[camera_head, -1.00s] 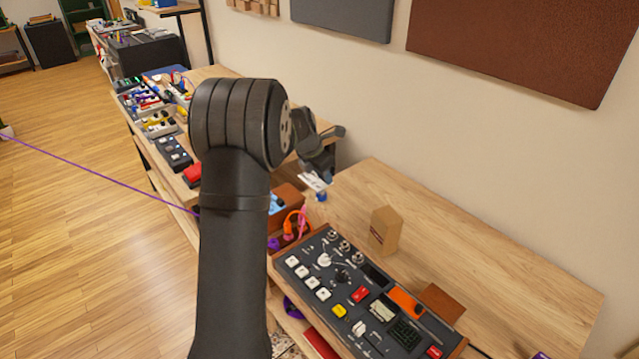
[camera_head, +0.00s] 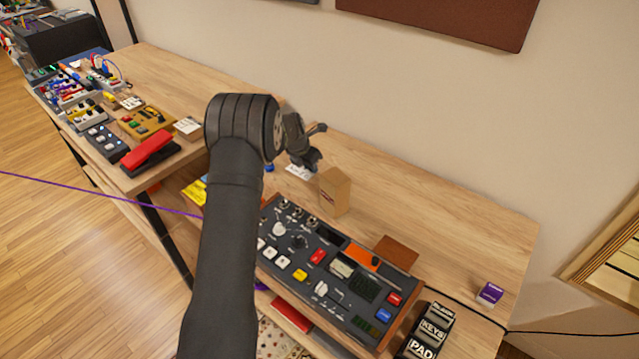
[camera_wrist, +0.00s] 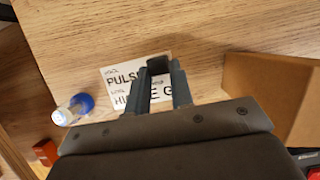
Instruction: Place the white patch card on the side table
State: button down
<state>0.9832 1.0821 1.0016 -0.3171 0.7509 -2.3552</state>
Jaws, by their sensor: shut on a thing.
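The white patch card (camera_wrist: 118,82), with large black lettering, is between the fingers of my gripper (camera_wrist: 160,78) in the wrist view. My gripper is shut on it, and the fingers cover part of its print. In the head view, the card (camera_head: 298,172) shows as a small white patch just below my gripper (camera_head: 306,162), over a wooden table (camera_head: 440,215). I cannot tell how high above the wood the card is. Which surface is the side table is not labelled.
A cardboard box (camera_head: 335,190) stands right of the card. A small blue-capped item (camera_wrist: 78,107) sits left of it. A control panel (camera_head: 320,265) lies nearer. A red pedal (camera_head: 150,150) is on the left table. The wood to the right and behind is clear.

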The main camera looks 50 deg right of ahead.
aim_at(308, 174)
jog(key=shift+f, duration=2.5)
jog(key=shift+f, duration=0.2)
jog(key=c, duration=1.3)
grip_release()
jog(key=shift+o, duration=0.2)
jog(key=v, duration=1.2)
jog(key=shift+r, duration=0.25)
jog(key=shift+d+f, duration=0.1)
jog(key=shift+f, duration=0.05)
